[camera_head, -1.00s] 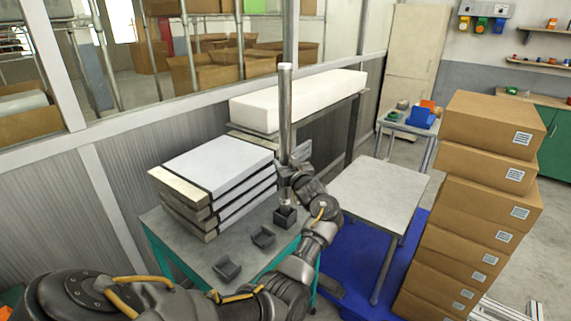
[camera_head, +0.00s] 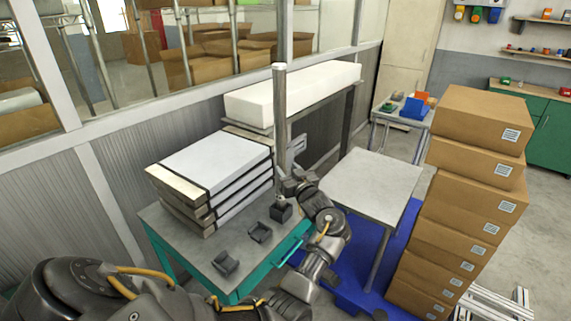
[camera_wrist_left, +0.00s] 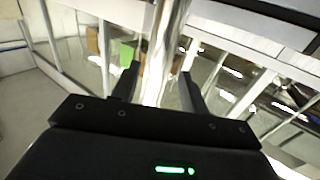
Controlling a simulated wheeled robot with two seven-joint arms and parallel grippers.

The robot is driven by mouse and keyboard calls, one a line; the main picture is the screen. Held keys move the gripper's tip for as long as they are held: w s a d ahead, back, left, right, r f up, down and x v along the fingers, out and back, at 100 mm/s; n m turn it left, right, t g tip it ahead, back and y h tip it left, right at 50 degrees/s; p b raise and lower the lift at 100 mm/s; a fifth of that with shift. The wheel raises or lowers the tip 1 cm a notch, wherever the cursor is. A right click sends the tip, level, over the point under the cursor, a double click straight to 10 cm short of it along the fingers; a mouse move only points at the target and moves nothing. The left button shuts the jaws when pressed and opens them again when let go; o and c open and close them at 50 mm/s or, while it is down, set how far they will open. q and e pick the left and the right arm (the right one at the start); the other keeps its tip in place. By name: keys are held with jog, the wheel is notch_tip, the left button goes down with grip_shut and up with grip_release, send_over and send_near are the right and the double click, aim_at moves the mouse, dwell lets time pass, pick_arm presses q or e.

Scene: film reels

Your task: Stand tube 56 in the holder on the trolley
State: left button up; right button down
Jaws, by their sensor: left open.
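A tall grey metal tube (camera_head: 280,110) stands upright, its lower end in the rearmost small black holder (camera_head: 281,213) on the teal-framed trolley (camera_head: 190,238). No number on the tube can be read. My left gripper (camera_head: 288,184) is open at the tube's lower part, just above the holder. In the left wrist view, the tube (camera_wrist_left: 166,45) rises between the two open fingers (camera_wrist_left: 158,82), with gaps on both sides. The gripper partly hides the tube's lower end in the head view. My right gripper is not in view.
Two more black holders (camera_head: 260,232) (camera_head: 225,263) are on the trolley's front edge, apparently empty. Stacked white-topped slabs (camera_head: 215,165) lie behind them. A long white block (camera_head: 295,90) is on a rack behind. A grey table (camera_head: 372,178) and stacked cartons (camera_head: 455,205) stand right.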

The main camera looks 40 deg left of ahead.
pick_arm(q)
jog(key=p+v, duration=0.1)
jog(key=v, duration=0.3)
jog(key=shift+s+d+p, duration=0.15)
jog(key=shift+d+p, duration=0.05)
jog(key=shift+p, duration=0.15)
dwell(0.6)
